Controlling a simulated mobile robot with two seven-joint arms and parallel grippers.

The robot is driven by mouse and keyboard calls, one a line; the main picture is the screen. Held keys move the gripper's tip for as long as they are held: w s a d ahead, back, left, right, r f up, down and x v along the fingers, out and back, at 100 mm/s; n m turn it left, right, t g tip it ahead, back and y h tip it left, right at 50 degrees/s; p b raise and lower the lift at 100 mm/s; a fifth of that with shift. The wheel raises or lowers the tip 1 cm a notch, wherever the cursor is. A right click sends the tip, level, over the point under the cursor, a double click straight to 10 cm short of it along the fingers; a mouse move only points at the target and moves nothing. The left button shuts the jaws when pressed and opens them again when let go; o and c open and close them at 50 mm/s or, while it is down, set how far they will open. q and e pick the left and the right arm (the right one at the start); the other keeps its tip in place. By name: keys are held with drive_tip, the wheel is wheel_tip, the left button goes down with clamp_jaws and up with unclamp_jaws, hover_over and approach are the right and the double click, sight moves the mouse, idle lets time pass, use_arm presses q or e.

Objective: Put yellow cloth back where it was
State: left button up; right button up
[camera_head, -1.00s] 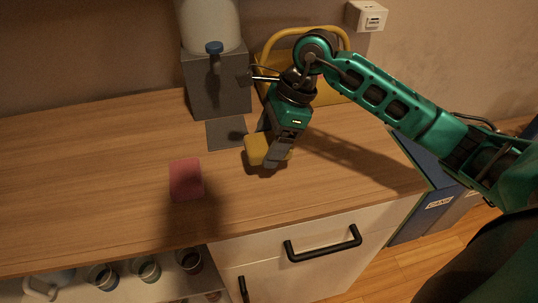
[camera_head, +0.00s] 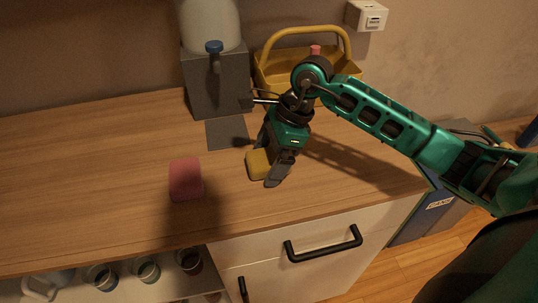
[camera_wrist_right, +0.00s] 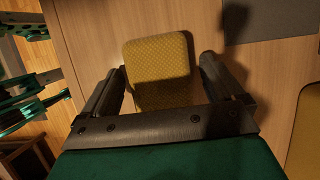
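The yellow cloth (camera_head: 257,165) is a small block-like piece on the wooden counter, right of the pink cloth. In the head view my right gripper (camera_head: 268,160) is low over it and partly hides it. In the right wrist view the yellow cloth (camera_wrist_right: 158,60) lies between the two spread fingers of the right gripper (camera_wrist_right: 163,68). A gap shows beside the right-hand finger; the left-hand finger is close to the cloth's edge. The right gripper is open. My left gripper is in neither view.
A pink cloth (camera_head: 186,179) lies left on the counter (camera_head: 90,165). A dispenser on a grey box (camera_head: 217,85) stands behind, with a dark mat (camera_head: 227,132) before it. A yellow basket (camera_head: 272,69) with a pink item (camera_head: 315,50) stands behind the arm. The left counter is clear.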

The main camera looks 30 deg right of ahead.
drive_tip(key=shift+r, duration=0.2)
drive_tip(key=v, duration=1.2)
drive_tip(key=shift+f, duration=0.1)
